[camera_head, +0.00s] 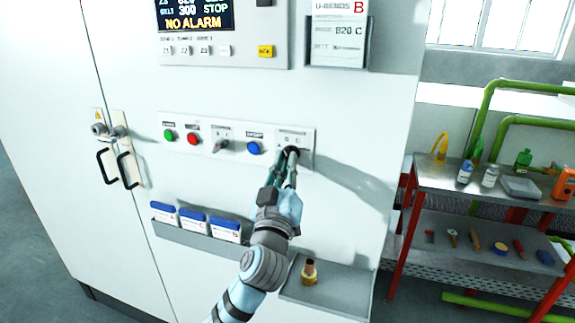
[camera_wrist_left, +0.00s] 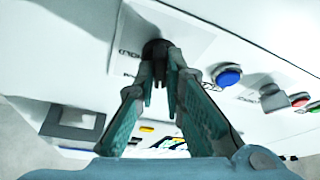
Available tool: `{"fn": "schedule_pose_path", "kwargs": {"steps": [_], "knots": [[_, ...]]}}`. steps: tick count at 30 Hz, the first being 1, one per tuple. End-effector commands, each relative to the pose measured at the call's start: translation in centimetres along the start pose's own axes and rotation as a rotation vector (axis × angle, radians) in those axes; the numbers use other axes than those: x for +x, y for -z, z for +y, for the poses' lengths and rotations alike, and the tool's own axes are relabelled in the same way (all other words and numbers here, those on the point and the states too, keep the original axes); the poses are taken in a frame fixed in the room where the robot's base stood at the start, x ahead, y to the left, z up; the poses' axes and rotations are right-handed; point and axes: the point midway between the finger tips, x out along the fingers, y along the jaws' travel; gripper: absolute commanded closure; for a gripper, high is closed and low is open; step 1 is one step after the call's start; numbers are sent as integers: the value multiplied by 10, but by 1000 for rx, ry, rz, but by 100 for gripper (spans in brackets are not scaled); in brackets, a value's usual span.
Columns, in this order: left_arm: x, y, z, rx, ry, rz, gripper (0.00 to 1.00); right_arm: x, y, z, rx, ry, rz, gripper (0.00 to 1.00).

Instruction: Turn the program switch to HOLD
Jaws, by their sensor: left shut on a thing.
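The program switch (camera_head: 291,152) is a dark knob at the right end of the control strip on the white cabinet. It also shows in the left wrist view (camera_wrist_left: 157,48), between the fingertips. My left gripper (camera_head: 289,160) is shut on this knob, its two fingers on either side of it. The fingers also show in the left wrist view (camera_wrist_left: 161,78). My right gripper is not in view.
On the same strip are a blue button (camera_head: 254,148), a small selector (camera_head: 221,146), a red button (camera_head: 192,139) and a green button (camera_head: 169,135). A shelf (camera_head: 330,293) with a brass piece (camera_head: 310,272) is below. A red-legged rack (camera_head: 440,178) stands right.

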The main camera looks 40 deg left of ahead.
Motion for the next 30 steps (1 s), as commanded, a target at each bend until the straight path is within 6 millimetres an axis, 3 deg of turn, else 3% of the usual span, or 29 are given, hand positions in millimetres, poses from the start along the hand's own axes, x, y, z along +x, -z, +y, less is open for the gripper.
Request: {"fn": "schedule_pose_path", "kwargs": {"steps": [11,30], "knots": [[0,1,-1,128,-55,5,100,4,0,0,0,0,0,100],[1,4,-4,666,-277,5,100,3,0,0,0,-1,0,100]]}}
